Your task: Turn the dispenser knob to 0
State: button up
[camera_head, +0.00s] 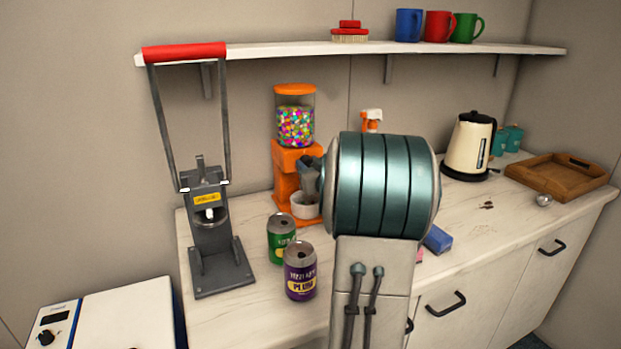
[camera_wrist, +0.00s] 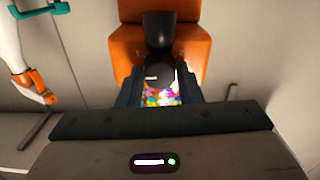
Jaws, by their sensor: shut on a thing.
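The orange dispenser (camera_head: 289,158) stands on the counter at centre left in the head view, its clear hopper full of coloured candies (camera_head: 295,127). In the wrist view, which looks upside down, the orange body (camera_wrist: 122,50) fills the top middle. A dark round knob (camera_wrist: 162,72) with a short white mark sits in front of it, between my fingers. My gripper (camera_wrist: 160,90) is shut on the knob; in the head view my gripper (camera_head: 309,178) reaches the dispenser's front from the right. The knob's dial numbers cannot be read, and my wrist hides the knob in the head view.
A white cup (camera_head: 305,207) sits under the dispenser. Green (camera_head: 281,240) and purple (camera_head: 300,272) cans stand in front. A grey press (camera_head: 208,225) with a red handle is at left. An orange-topped spray bottle (camera_head: 371,118) is behind my arm; kettle (camera_head: 468,146) and tray (camera_head: 557,176) are right.

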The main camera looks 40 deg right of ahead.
jog(key=n+b, duration=0.5)
jog(key=shift+a+f, duration=0.1)
jog(key=shift+f, duration=0.15)
jog(key=shift+r+n+b, duration=0.15)
jog(key=shift+n+b, duration=0.9)
jog(key=shift+n, duration=0.35)
jog(key=o, duration=1)
jog(key=shift+c, duration=0.2)
jog(key=v, duration=1.3)
jog(key=shift+s, duration=0.4)
